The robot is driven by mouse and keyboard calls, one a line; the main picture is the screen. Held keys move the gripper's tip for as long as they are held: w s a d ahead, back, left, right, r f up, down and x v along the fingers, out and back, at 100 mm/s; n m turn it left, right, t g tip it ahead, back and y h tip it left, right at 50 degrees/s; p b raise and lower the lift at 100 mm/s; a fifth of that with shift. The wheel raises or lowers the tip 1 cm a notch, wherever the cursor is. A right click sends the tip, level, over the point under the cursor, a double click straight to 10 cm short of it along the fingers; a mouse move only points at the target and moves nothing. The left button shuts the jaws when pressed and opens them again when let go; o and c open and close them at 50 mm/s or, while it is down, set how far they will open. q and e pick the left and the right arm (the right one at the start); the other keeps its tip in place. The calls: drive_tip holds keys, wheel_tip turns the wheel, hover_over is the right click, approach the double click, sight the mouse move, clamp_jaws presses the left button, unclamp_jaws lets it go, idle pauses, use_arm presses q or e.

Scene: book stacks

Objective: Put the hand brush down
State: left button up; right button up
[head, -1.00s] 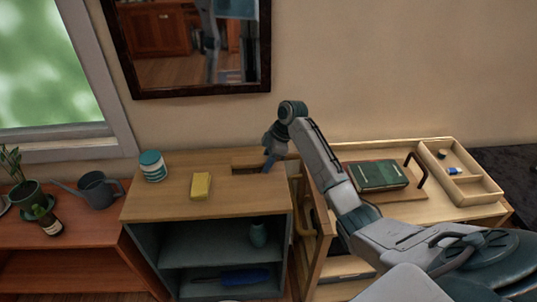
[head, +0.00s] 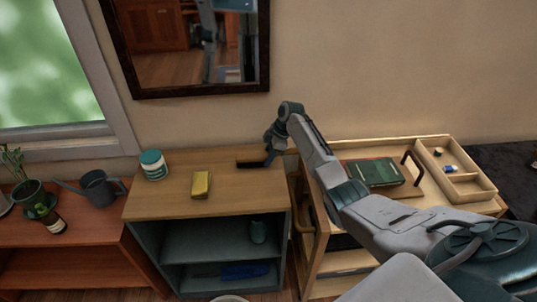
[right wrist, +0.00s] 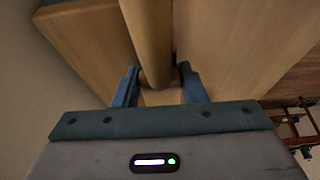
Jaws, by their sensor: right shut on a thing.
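The hand brush (right wrist: 147,35) is a wooden bar in the right wrist view, running up from between the fingers, with a dark strip along its right side. In the head view its dark part (head: 248,164) shows at the back right of the wooden shelf top, and its wood blends with that top. My right gripper (head: 270,155) is shut on the brush, with blue fingers (right wrist: 160,88) on either side of it. The brush is at or just above the top; I cannot tell whether it touches. My left gripper is not in view.
On the shelf unit's top (head: 225,195) stand a yellow block (head: 201,185) and a teal-and-white jar (head: 153,165). The front middle is clear. A wooden cart (head: 430,208) at the right holds a green book (head: 376,172) and a divided tray (head: 470,188). A watering can (head: 98,188) stands left.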

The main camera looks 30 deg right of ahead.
drive_tip(key=shift+f, duration=0.1)
drive_tip(key=o, duration=1)
drive_tip(key=shift+o, duration=0.2)
drive_tip(key=shift+d+r, duration=0.15)
drive_tip(key=shift+r, duration=0.2)
drive_tip(key=b+v, duration=0.3)
drive_tip(key=v, duration=0.7)
drive_tip(key=shift+s+d+r, duration=0.1)
drive_tip(key=shift+r, duration=0.2)
drive_tip(key=shift+s+d+r, duration=0.1)
drive_tip(key=shift+d+r, duration=0.05)
drive_tip(key=shift+r, duration=0.25)
